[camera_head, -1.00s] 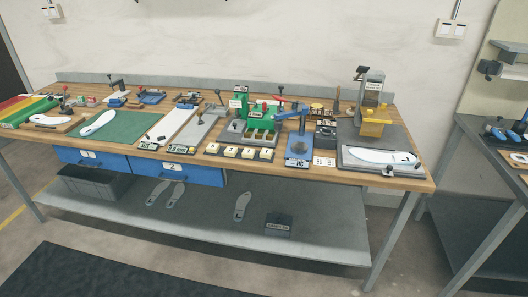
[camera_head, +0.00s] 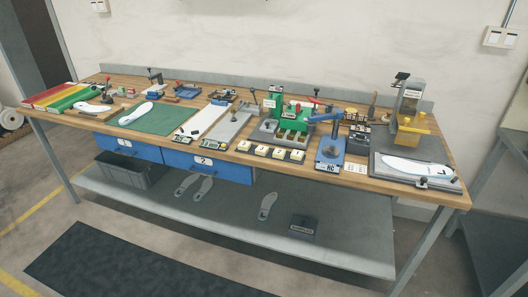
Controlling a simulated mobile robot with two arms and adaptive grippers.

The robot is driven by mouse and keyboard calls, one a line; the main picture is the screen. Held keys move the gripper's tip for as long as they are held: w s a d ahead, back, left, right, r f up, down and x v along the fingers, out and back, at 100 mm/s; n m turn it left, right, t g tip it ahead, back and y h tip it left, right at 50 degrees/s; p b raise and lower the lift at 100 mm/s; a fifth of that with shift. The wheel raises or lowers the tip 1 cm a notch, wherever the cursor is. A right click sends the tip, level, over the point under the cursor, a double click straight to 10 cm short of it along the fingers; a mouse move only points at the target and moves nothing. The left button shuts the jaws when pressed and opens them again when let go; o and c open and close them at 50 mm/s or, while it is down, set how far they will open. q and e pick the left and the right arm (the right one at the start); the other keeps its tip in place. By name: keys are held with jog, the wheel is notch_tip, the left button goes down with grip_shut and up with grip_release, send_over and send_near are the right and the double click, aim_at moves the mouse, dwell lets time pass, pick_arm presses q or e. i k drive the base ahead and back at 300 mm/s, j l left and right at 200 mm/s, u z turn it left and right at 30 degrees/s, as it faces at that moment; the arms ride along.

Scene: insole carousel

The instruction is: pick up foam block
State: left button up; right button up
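I cannot tell for sure which thing is the foam block. Several small cream blocks (camera_head: 261,150) sit in a row in a black tray near the bench's front edge. Yellow pieces (camera_head: 412,128) are at the grey stand at the right end. Small dark pieces (camera_head: 185,132) lie between the green mat and the white strip. Neither of my grippers is in view, and nothing is seen being held.
The long wooden bench (camera_head: 330,178) is crowded. It carries a green mat (camera_head: 158,119) with a white insole, a green machine (camera_head: 291,114), a blue press (camera_head: 329,150) and a white insole (camera_head: 412,166). Blue drawers (camera_head: 208,165) hang below. A dark floor mat (camera_head: 130,268) lies in front.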

aim_at(262, 150)
jog(key=i+j+z, duration=0.5)
jog(key=i+j, duration=0.2)
jog(key=i+j+z, duration=0.25)
jog(key=j, duration=0.35)
